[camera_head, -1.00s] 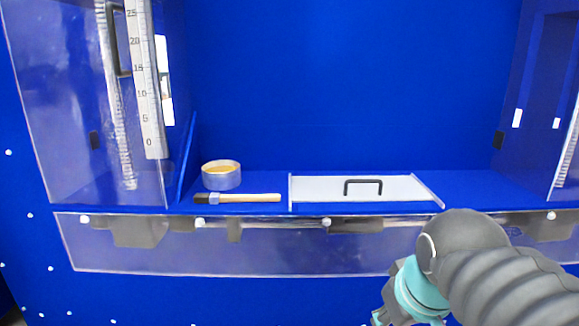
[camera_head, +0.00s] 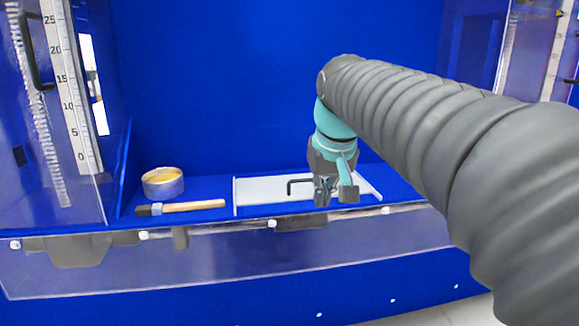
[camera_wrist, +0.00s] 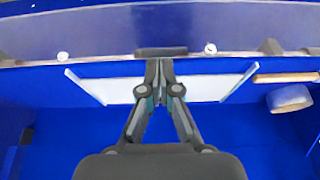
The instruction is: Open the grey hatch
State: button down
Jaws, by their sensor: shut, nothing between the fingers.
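The grey hatch (camera_head: 262,190) is a pale flat panel lying on the blue shelf, with thin raised rails at its left and right ends. Its black bar handle (camera_head: 292,184) stands up near the middle, partly hidden by my gripper. My gripper (camera_head: 325,200) is shut and empty, pointing down over the hatch at the handle's right in the head view. Whether the fingers touch the handle, I cannot tell.
A clear panel with a ruler scale (camera_head: 80,130) is at the far left. A clear front strip (camera_head: 200,262) hangs below the shelf edge.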

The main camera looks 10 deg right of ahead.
notch_tip(320, 180, up, 7)
jog(key=g+p, duration=0.1)
jog(key=p, duration=0.1)
send_over(307, 187)
jog(key=x, duration=0.3)
jog(key=b+x, duration=0.1)
jog(key=x, duration=0.2)
jog(key=b+x, duration=0.1)
jog(key=x, duration=0.2)
jog(key=shift+s+f, duration=0.35)
jog(key=shift+s+r, duration=0.15)
jog(key=shift+s, duration=0.8)
jog(key=shift+s+r, duration=0.2)
jog(key=shift+s, duration=0.8)
